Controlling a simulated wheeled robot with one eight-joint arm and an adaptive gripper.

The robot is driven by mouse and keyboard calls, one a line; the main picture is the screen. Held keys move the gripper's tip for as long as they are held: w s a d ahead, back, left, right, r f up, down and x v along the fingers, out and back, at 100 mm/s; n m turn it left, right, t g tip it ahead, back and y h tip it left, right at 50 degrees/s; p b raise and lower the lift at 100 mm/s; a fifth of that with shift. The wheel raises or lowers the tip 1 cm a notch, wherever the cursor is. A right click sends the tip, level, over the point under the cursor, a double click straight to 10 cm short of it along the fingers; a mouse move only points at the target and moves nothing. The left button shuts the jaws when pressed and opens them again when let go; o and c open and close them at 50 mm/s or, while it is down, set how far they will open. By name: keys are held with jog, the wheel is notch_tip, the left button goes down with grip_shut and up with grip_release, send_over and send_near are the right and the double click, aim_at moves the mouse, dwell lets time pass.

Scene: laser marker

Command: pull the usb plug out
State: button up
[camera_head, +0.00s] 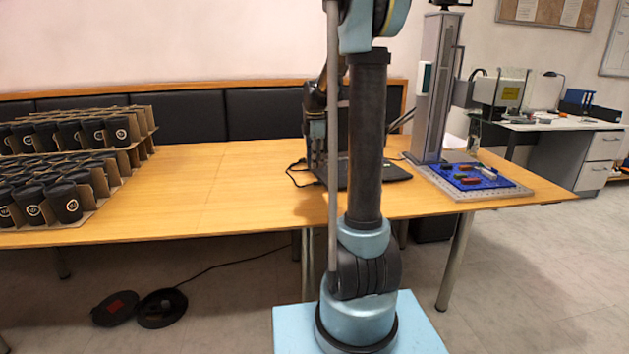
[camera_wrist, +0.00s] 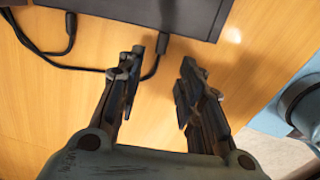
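A dark laptop (camera_head: 393,170) lies on the wooden table, partly hidden behind my arm. Its edge (camera_wrist: 207,30) crosses the top of the wrist view. A slim black plug (camera_wrist: 160,58) meets that edge, and its black cable (camera_wrist: 85,69) runs left, passing behind my left finger. A second black cable (camera_wrist: 71,27) meets the laptop edge farther left. My gripper (camera_wrist: 160,83) is open and empty, its fingers apart. The plug lies just beyond the fingertips, close to the left one. In the head view my gripper (camera_head: 316,155) is beside the laptop's left side; the plug is too small to tell there.
Trays of black cups (camera_head: 60,180) fill the table's left end. A grey column machine (camera_head: 433,90) stands right of the laptop, with a blue board (camera_head: 470,178) holding small coloured parts. The table between the cups and laptop is clear (camera_head: 220,185).

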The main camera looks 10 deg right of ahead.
aim_at(315, 182)
notch_tip(315, 182, down, 8)
jog(key=shift+r, duration=0.1)
dwell(0.4)
grip_shut()
